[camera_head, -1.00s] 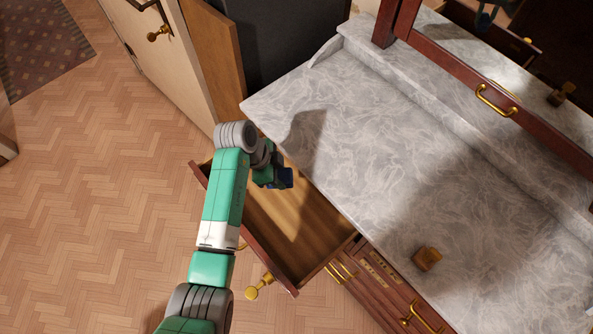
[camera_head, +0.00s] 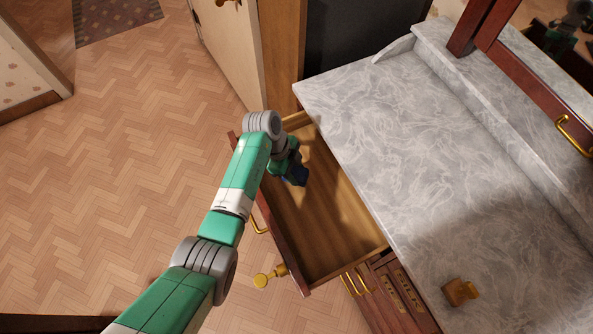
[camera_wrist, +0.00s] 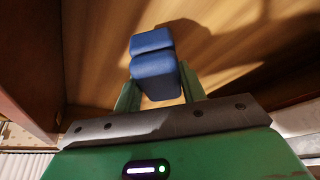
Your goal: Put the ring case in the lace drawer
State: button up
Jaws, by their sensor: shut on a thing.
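The ring case is a small dark blue box with a seam across it. In the head view the ring case (camera_head: 297,176) shows just past the end of my arm, over the open drawer. In the wrist view the ring case (camera_wrist: 155,72) sits between the fingers of my gripper (camera_wrist: 158,92), which is shut on it. The open drawer (camera_head: 338,235) has a bare wooden floor and a dark red front. My gripper is inside the drawer's outline, near its far left end. I cannot tell whether the case touches the drawer floor.
A grey marble dresser top (camera_head: 400,150) overhangs the drawer on the right. A small brown wooden block (camera_head: 460,291) stands on it. The drawer's near part is empty.

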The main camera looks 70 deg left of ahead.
aim_at(295, 176)
jog(key=shift+f+b, duration=0.35)
jog(key=shift+f, duration=1.1)
jog(key=o, duration=1)
jog(key=shift+f, duration=0.1)
jog(key=shift+r, duration=0.3)
jog(key=p+v, duration=0.3)
jog(key=v, duration=0.8)
jog(key=shift+s+a+r, duration=0.15)
jog(key=shift+s+r, duration=0.05)
jog(key=shift+r, duration=0.1)
jog(key=shift+w, duration=0.1)
